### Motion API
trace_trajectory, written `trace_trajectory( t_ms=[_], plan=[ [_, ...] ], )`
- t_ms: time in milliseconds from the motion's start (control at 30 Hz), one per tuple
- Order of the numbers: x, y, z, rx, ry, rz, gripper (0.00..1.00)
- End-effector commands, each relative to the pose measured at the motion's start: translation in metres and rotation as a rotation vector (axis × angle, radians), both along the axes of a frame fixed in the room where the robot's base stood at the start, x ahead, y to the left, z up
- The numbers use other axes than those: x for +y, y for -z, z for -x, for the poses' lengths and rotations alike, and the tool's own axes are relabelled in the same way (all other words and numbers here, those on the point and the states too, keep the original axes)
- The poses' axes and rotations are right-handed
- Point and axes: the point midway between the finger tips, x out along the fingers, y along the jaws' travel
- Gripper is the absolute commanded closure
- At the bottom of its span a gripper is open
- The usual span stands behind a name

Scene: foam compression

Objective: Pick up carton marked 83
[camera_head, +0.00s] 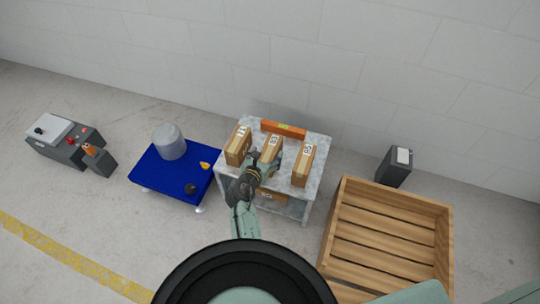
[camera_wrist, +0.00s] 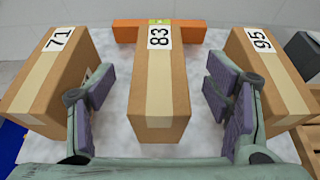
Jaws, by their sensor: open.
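The carton marked 83 (camera_wrist: 160,85) stands upright in the middle of the wrist view, brown with a pale tape strip and its label on top. In the head view, the carton (camera_head: 270,146) is the middle one of three on the grey table, partly covered by my gripper (camera_head: 265,163). In the wrist view my gripper (camera_wrist: 160,105) is open, with one finger on each side of the carton and a visible gap to both sides. The carton marked 71 (camera_wrist: 50,85) is close to the left finger. The carton marked 95 (camera_wrist: 270,75) is close to the right finger.
An orange block (camera_head: 283,129) lies behind the cartons on the table (camera_head: 315,170). Another carton is on the lower shelf. A blue cart (camera_head: 150,172) with a grey container (camera_head: 169,141) stands left. A wooden crate (camera_head: 345,240) and a dark bin (camera_head: 394,167) stand right.

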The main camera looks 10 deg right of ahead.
Motion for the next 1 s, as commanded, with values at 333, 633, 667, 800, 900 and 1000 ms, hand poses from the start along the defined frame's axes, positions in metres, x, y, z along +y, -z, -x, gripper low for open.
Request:
trace_trajectory(
  t_ms=[333,633,667,800,900,1000],
  plan=[
    [-0.023,0.018,-0.034,-0.002,0.001,-0.002,0.28],
    [-0.027,0.021,-0.041,-0.002,-0.002,-0.002,0.28],
    [-0.027,0.021,-0.041,-0.002,-0.002,-0.002,0.28],
    [-0.027,0.022,-0.04,-0.002,-0.002,-0.002,0.37],
    [-0.027,0.021,-0.04,-0.001,-0.001,-0.002,0.44],
    [-0.027,0.022,-0.04,-0.001,-0.001,-0.002,0.5]
  ],
)
